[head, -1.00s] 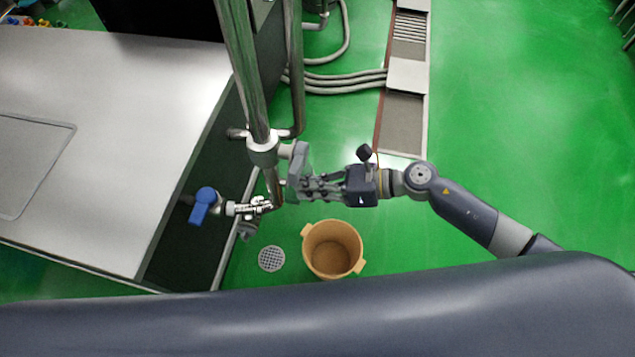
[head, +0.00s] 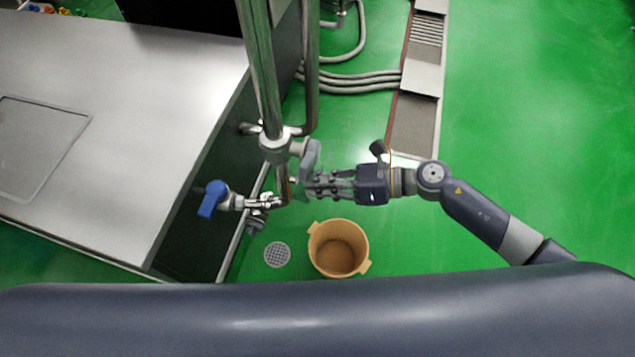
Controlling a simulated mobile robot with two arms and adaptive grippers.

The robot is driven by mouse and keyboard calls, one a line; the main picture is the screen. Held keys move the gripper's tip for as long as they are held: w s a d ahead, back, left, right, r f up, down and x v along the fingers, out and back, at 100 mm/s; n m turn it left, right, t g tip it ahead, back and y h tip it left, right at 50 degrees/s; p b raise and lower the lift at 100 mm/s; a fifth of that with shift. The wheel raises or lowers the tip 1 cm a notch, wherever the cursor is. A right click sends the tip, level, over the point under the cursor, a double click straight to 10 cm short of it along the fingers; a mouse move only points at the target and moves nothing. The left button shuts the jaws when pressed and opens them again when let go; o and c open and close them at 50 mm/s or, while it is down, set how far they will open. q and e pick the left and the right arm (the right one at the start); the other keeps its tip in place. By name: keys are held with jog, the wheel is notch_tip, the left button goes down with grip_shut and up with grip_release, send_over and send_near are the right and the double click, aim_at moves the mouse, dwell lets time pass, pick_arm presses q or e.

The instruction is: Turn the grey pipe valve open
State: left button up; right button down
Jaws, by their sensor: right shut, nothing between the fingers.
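The grey pipe valve's handle (head: 312,158) sits on the right side of the upright steel pipe (head: 263,80), just below a joint collar. My right gripper (head: 305,187) comes in from the right, with its fingers shut and empty at the lower part of the grey handle. The fingertips overlap the handle in this view; I cannot tell whether they touch it. A second valve with a blue handle (head: 212,198) is on a side branch to the left of the pipe. My left gripper is not in view.
A tan bucket (head: 339,249) stands on the green floor below my right gripper, beside a round floor drain (head: 278,254). A steel counter (head: 130,130) fills the left. Grey hoses (head: 350,83) run behind the pipe. The floor at right is clear.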

aim_at(309, 174)
jog(key=r+m, duration=0.1)
jog(key=r+m+g+y, duration=0.1)
jog(key=m, duration=0.1)
jog(key=r+m+g, duration=0.1)
jog(key=r+m, duration=0.1)
jog(key=shift+w+y+b, duration=0.3)
jog(key=shift+w, duration=0.05)
jog(key=m, duration=0.1)
jog(key=w+r+m, duration=0.1)
jog(key=r+m+g+y+b, duration=0.1)
jog(key=shift+w+d+m, duration=0.15)
jog(key=shift+d+m, duration=0.15)
jog(key=shift+w+d+r+m+y+b, duration=0.15)
jog(key=shift+w+r+m+y+b, duration=0.3)
jog(key=shift+m, duration=0.65)
jog(key=d, duration=1.2)
jog(key=shift+w, duration=0.25)
